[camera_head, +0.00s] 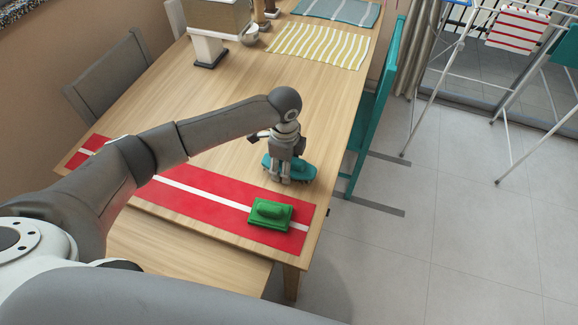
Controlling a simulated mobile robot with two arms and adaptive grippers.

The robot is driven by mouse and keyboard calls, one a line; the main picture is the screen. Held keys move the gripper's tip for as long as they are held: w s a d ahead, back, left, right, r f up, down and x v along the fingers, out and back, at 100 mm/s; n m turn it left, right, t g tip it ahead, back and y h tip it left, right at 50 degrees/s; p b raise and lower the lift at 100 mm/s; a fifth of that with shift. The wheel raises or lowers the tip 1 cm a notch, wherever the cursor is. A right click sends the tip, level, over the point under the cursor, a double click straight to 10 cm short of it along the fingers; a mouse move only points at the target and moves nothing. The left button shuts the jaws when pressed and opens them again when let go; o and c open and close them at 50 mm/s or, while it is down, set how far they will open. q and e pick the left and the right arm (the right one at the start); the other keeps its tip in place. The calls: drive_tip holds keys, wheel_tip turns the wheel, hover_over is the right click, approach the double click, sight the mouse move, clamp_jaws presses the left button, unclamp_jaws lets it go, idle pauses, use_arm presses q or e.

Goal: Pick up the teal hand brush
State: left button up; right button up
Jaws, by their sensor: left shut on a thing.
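The teal hand brush (302,170) is on the wooden table near its right edge, behind the red runner. My left gripper (285,178) comes down over it from above and is shut on it. The fingers cover the middle of the brush, so only its ends show. I cannot tell whether the brush touches the table or is slightly raised. My right gripper is not in view.
A green brush-like object (270,213) lies on the red runner (210,196) at the near table end. A teal chair (368,125) stands along the right edge. Striped cloths (318,45) lie farther back. A drying rack (450,65) stands at right.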

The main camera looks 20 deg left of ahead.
use_arm(q)
drive_tip(key=shift+r, duration=0.1)
drive_tip(key=shift+r, duration=0.45)
wheel_tip(320, 180, up, 2)
drive_tip(key=shift+r, duration=0.2)
drive_tip(key=s+d+r, duration=0.2)
drive_tip(key=s+r, duration=0.7)
drive_tip(key=s, duration=0.5)
drive_tip(key=shift+r, duration=0.25)
drive_tip(key=shift+w, duration=0.1)
